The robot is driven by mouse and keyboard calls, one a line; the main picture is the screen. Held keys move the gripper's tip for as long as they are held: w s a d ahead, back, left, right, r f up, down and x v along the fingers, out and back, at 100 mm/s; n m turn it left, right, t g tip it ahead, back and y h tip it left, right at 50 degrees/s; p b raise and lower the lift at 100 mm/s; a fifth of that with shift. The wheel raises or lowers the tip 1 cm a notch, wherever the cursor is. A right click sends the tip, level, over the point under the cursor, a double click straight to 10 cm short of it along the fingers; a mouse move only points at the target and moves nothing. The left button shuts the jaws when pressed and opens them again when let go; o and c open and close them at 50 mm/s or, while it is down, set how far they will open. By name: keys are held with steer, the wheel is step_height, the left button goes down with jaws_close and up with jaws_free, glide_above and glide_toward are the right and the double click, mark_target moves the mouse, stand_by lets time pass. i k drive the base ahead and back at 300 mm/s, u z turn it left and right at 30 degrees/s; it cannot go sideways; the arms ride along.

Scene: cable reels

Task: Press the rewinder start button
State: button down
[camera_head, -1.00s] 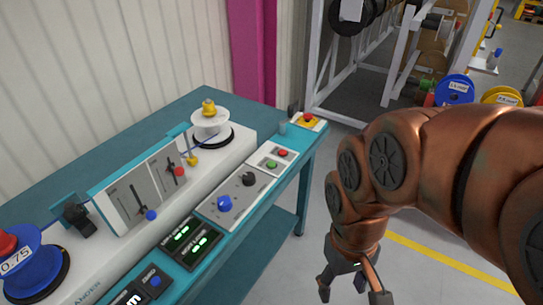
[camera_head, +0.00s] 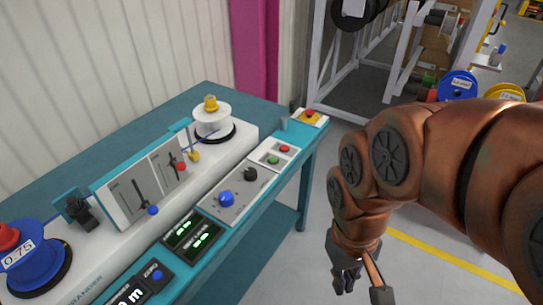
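The rewinder (camera_head: 100,262) stands on a teal bench at the left. Its small white button box (camera_head: 268,146) carries a green button (camera_head: 274,160) and a red button (camera_head: 285,149). I take the green one as the start button; no label is readable. My gripper (camera_head: 358,292) hangs low at the right of the bench, over the floor, well apart from the buttons. Its fingers point down and the fingertips are partly cut off by the lower frame edge. One finger stands apart from the others, and nothing shows between them.
A panel with a blue knob (camera_head: 226,199) and a black knob is nearer. A blue reel (camera_head: 36,262) and a white reel (camera_head: 212,122) sit on the machine. Racks stand behind.

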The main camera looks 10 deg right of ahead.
mark_target(273, 161)
steer(key=u, duration=0.55)
steer(key=k, duration=0.65)
steer(key=u, duration=0.55)
steer(key=i, duration=1.05)
steer(key=z, duration=0.65)
